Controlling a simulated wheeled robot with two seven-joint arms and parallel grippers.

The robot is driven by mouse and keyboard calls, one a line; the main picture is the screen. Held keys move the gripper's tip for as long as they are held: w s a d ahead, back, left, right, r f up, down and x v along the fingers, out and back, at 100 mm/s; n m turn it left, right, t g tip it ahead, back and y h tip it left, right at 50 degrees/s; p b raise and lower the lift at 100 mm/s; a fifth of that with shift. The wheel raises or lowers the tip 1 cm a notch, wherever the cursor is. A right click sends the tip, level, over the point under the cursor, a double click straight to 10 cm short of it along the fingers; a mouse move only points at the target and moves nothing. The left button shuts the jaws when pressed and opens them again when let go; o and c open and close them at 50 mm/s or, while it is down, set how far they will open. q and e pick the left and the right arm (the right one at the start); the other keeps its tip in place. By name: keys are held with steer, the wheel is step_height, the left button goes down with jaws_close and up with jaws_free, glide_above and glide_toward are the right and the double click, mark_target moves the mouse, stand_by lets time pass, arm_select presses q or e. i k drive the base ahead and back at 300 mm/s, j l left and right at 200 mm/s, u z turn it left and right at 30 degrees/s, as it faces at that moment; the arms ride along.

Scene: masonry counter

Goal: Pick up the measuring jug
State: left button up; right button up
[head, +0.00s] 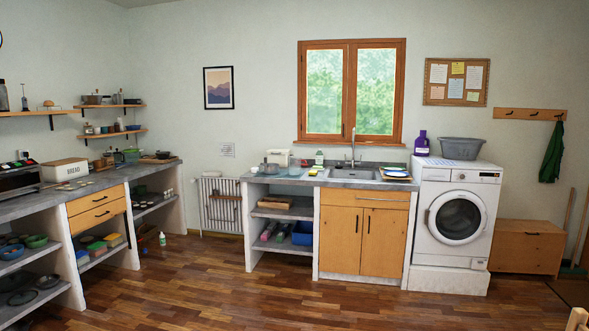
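I cannot make out a measuring jug for certain. A small greenish, see-through container (131,156) stands at the far end of the left counter (95,184), near the corner; it is too small to tell whether it is the jug. Neither of my grippers shows in the head view.
A sink counter (345,183) with a wooden cabinet stands under the window. A washing machine (457,215) with a grey basin (461,148) is to its right. A small green-and-white bottle (162,239) stands on the floor at left. The wooden floor (250,295) in front is clear.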

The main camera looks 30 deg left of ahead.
mark_target(293, 163)
steer(key=i+u, duration=0.25)
steer(key=i, duration=4.8)
steer(key=j+u, duration=0.05)
steer(key=j, duration=0.05)
